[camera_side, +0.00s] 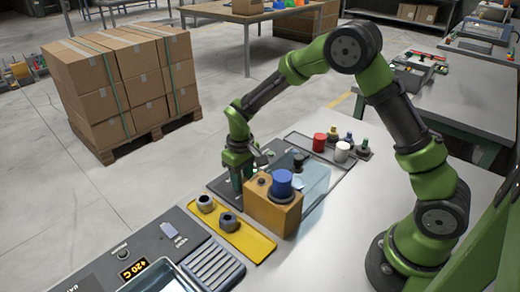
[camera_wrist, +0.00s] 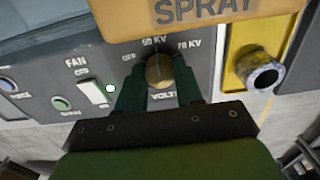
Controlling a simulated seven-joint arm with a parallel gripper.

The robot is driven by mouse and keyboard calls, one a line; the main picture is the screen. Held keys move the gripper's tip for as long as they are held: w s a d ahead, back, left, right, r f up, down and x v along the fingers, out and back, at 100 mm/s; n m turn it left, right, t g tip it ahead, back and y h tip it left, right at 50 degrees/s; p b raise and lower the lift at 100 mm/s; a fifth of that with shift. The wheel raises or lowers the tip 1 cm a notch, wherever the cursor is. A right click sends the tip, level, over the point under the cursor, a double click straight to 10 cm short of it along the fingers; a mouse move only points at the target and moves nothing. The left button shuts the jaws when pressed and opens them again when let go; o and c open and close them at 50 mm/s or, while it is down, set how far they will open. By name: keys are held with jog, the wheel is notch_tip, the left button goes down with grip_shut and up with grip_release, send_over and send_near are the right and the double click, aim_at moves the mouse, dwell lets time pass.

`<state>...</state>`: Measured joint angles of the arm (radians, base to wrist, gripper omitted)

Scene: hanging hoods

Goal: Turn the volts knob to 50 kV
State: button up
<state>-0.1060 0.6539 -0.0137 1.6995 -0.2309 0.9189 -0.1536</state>
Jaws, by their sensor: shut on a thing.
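The volts knob (camera_wrist: 158,70) shows in the wrist view as a brownish round knob on a dark grey panel (camera_wrist: 205,78). Labels around it read OFF at left, 50 KV above, 70 KV at upper right and VOLTS below. My gripper (camera_wrist: 160,74) has its two dark green fingers on either side of the knob, shut on it. The pointer of the knob is too unclear to read its setting. In the side view my gripper (camera_side: 237,168) reaches down to the panel behind an orange block, and the knob is hidden there.
An orange block marked SPRAY (camera_wrist: 205,14) sits close above the knob; in the side view the block (camera_side: 272,205) carries a blue cylinder (camera_side: 280,182). A yellow tray (camera_side: 245,240) holds metal nuts. A white fan switch (camera_wrist: 93,92) is left of the knob.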

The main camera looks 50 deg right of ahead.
jog(key=o, duration=1)
jog(key=shift+o, duration=0.2)
notch_tip(320, 180, up, 17)
jog(key=s+r+m+t+y, duration=0.1)
jog(key=s+r+m+t, duration=0.1)
jog(key=s, duration=0.8)
jog(key=s+d+r+m+t+y, duration=0.1)
jog(key=s+r+t, duration=0.3)
jog(key=s, duration=0.7)
jog(key=shift+m+t, duration=0.5)
jog(key=shift+t, duration=0.1)
